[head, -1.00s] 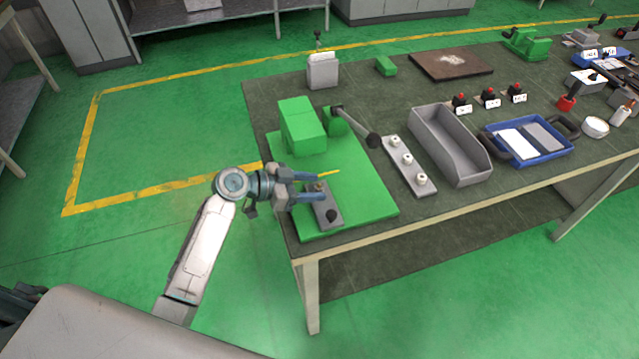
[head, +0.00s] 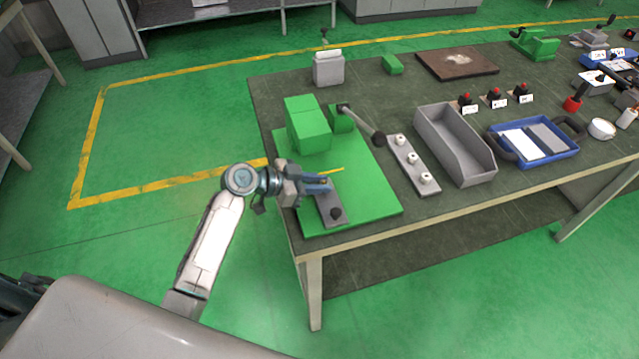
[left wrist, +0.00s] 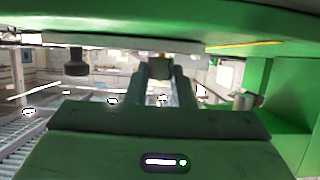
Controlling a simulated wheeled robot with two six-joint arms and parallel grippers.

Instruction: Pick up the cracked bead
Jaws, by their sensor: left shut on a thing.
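My left gripper (head: 326,184) is over the grey block (head: 331,208) at the front of the green machine's base plate. Its fingers are closed together on a small thing. The fingers mostly hide it in the head view. In the left wrist view a small dark, brownish piece (left wrist: 160,68), likely the bead, shows between the fingertips; no crack can be made out. My right gripper is not in view.
The green machine (head: 308,125) with its black-knobbed lever (head: 378,139) stands behind the gripper. To the right are a grey strip (head: 408,165) with three white pieces, an open grey bin (head: 447,118) and a blue tray (head: 560,158). The table's front edge is close.

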